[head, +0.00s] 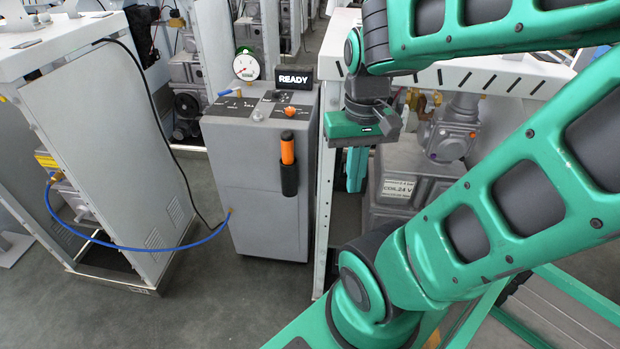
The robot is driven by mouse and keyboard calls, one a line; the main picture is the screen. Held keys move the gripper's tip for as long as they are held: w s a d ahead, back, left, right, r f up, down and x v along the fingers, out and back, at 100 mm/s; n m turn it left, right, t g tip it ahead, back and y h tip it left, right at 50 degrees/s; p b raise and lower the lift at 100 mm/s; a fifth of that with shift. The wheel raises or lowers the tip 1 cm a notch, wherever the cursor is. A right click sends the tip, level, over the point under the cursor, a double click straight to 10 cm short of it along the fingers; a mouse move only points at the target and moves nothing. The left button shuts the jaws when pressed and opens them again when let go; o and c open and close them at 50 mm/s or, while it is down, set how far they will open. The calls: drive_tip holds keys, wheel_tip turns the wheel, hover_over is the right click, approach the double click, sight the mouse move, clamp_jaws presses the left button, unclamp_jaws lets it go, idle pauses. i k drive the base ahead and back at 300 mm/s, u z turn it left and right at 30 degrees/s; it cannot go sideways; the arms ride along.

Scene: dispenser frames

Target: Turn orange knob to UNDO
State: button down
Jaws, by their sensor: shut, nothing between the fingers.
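The orange knob (290,111) sits on the sloped top panel of a grey dispenser cabinet (262,190). The markings around the knob are too small to read, so I cannot tell its setting. A black sign (294,78) reading READY stands at the back of the panel. My gripper (356,172) hangs fingers down to the right of the cabinet, beyond the white frame post. It is shut, empty and apart from the knob.
An orange-handled tool (288,150) sits in a black holder on the cabinet front. A round gauge (246,66) stands behind the panel. A blue hose (150,249) runs left to a white frame (100,130). A white post (324,200) stands between cabinet and gripper.

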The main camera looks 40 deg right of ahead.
sight(289, 111)
drive_tip(key=z, duration=2.7)
drive_tip(key=k, duration=1.3)
drive_tip(key=u, duration=1.55)
drive_tip(key=i, duration=1)
